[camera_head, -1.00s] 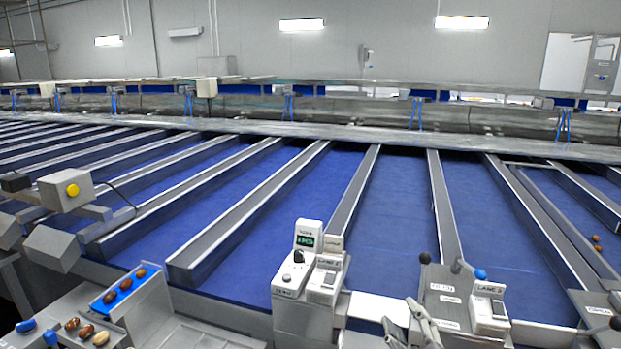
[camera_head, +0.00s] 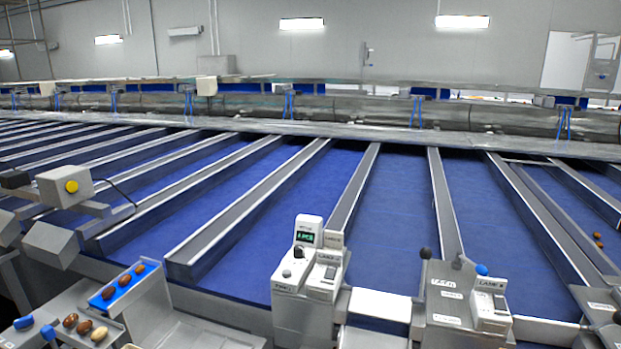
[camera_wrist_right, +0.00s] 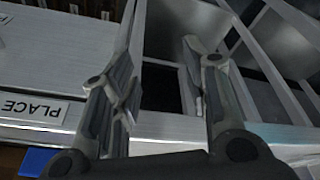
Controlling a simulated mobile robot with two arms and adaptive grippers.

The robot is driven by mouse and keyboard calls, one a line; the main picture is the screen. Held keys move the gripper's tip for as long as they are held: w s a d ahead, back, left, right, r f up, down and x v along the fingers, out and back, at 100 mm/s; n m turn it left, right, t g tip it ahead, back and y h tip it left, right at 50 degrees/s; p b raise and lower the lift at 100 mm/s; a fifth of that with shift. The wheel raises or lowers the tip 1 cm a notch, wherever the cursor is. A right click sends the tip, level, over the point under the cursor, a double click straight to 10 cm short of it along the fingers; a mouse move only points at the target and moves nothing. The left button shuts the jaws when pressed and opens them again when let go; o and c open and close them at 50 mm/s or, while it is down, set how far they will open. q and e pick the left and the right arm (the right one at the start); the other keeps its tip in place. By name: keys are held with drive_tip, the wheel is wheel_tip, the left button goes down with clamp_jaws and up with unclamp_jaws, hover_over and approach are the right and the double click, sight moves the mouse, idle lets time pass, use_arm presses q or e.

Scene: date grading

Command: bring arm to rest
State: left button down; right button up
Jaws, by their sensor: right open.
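My right gripper (camera_wrist_right: 155,95) shows in the right wrist view, with its two fingers spread apart and nothing between them. Below it lie grey metal trays or bins with dividers (camera_wrist_right: 275,60). A label reading "PLACE" (camera_wrist_right: 35,107) is fixed to a pale metal surface left of the fingers. In the head view neither gripper shows now. My left gripper is not in any current view.
Blue conveyor lanes (camera_head: 390,210) with grey dividers fill the head view. Control boxes (camera_head: 305,275) and levers (camera_head: 425,255) stand along the near edge. Several dates (camera_head: 125,282) lie on a blue strip and in a tray at lower left. A box with a yellow button (camera_head: 72,187) stands at left.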

drive_tip(key=s+f+g+b, duration=0.1)
drive_tip(key=s+f+b, duration=0.1)
drive_tip(key=f, duration=1)
drive_tip(key=s+f+b, duration=0.2)
drive_tip(key=f, duration=1)
drive_tip(key=s+d+f+g+b, duration=0.1)
drive_tip(key=s+d+f+b, duration=0.2)
drive_tip(key=s+f, duration=1.3)
wheel_tip(320, 180, down, 3)
drive_tip(key=shift+r+b, duration=0.1)
drive_tip(key=shift+b, duration=0.45)
